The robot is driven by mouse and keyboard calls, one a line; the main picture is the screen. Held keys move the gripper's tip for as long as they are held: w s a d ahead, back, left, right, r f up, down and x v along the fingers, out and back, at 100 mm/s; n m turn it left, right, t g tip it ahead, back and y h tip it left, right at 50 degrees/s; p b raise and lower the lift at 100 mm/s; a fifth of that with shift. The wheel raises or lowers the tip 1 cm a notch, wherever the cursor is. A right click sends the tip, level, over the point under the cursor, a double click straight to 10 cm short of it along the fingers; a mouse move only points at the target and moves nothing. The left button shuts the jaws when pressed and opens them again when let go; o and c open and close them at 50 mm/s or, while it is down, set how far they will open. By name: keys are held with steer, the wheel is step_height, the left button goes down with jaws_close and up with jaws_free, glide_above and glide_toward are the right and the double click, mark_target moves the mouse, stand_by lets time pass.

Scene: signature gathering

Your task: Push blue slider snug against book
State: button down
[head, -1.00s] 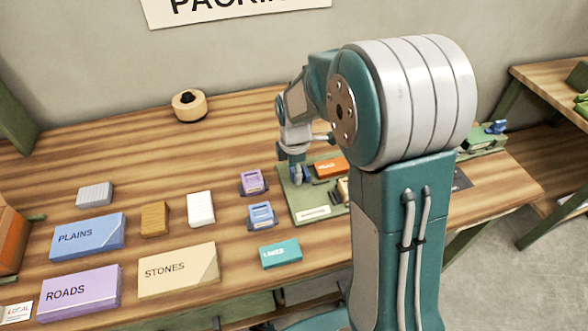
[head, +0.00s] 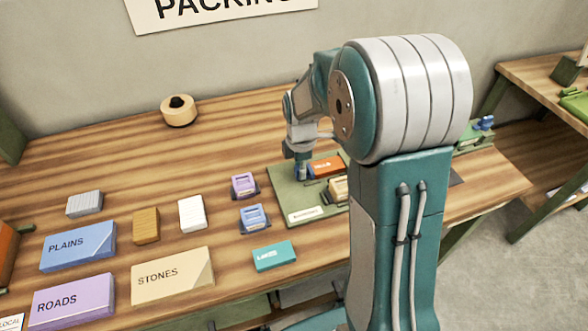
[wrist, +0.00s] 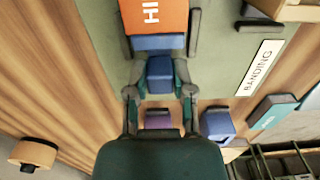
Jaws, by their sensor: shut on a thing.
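The blue slider (wrist: 152,43) lies at the near end of the orange book (wrist: 156,15) in the wrist view and appears to touch it. Its raised blue knob (wrist: 160,75) sits between the fingers of my gripper (wrist: 160,92), which is shut on it. In the head view my gripper (head: 302,172) points down at the left part of the green board (head: 284,198). The orange book (head: 327,166) lies just to its right. The slider is mostly hidden there by my gripper.
A cream block (head: 338,188) sits on the board beside the orange book. A purple holder (head: 244,184) and a blue holder (head: 253,217) stand left of the board, with a teal book (head: 274,256) nearer. A tape roll (head: 178,111) stands at the back. Bare table lies behind the board.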

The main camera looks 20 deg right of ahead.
steer(key=shift+c, duration=2.4)
jaws_free()
steer(key=shift+w+d, duration=0.1)
steer(key=shift+d, duration=0.05)
step_height(320, 180, up, 12)
steer(key=s+a+r+m+t, duration=0.2)
steer(key=s+r+m, duration=0.1)
steer(key=s+m, duration=0.6)
steer(key=s+a+r+m+t, duration=0.2)
steer(key=s+m+t, duration=0.1)
steer(key=s+m, duration=0.6)
steer(key=s, duration=0.3)
steer(key=shift+r+t, duration=0.3)
steer(key=shift+r, duration=0.1)
